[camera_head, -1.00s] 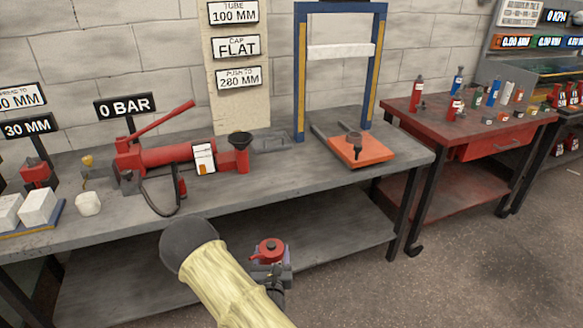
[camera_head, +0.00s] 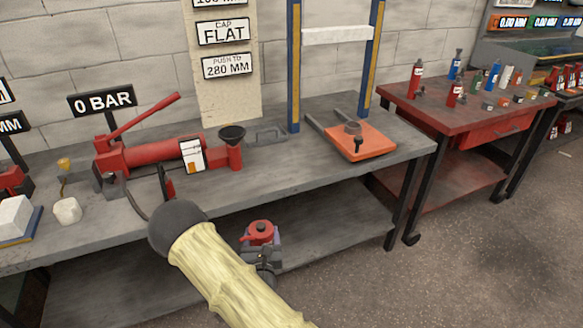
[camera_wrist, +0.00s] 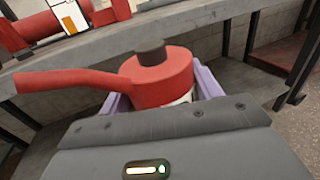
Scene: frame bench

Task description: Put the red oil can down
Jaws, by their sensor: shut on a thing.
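The red oil can (camera_head: 259,232) has a round body, a dark cap and a spout. My gripper (camera_head: 262,243) is shut on it and holds it in front of the grey bench's front edge, above the floor side. In the wrist view the oil can (camera_wrist: 160,78) sits upright between pale purple jaw pads (camera_wrist: 207,80), its spout pointing left. The lower part of the can is hidden by my gripper body.
A red cart (camera_head: 460,112) with bottles stands right. Bare bench top shows between pump and orange plate.

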